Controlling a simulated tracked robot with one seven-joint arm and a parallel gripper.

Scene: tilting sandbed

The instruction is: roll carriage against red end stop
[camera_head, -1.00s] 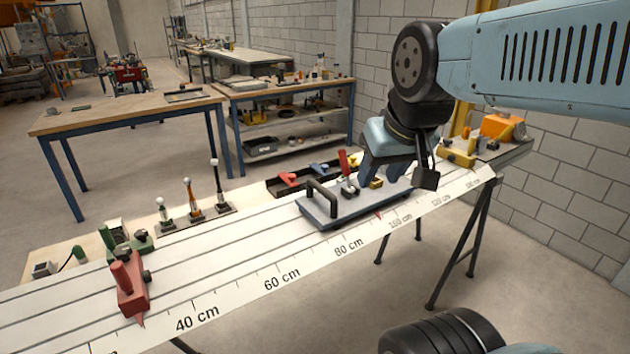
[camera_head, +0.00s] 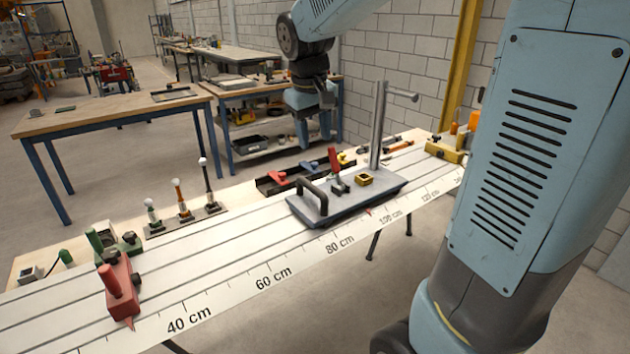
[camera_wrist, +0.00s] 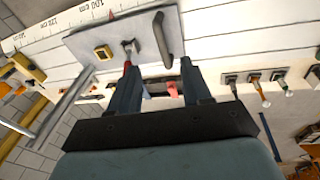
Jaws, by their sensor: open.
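The grey carriage (camera_head: 345,202) sits on the white scaled rail, its front edge a little past the 80 cm mark. It bears a black bow handle (camera_head: 312,194), a red-handled clamp (camera_head: 335,168), a yellow square block and a tall grey post (camera_head: 379,125). The red end stop (camera_head: 120,288) stands on the rail at the left, short of the 40 cm mark, well apart from the carriage. My gripper (camera_head: 315,138) is open and empty above and behind the carriage. In the wrist view its two fingers (camera_wrist: 157,85) point toward the carriage plate (camera_wrist: 130,35) and its handle.
Behind the rail lies a dark tray (camera_head: 290,178) with red parts, and several small upright posts (camera_head: 182,198) stand farther left. A yellow stop (camera_head: 444,152) is at the right end. The rail between carriage and red stop is clear.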

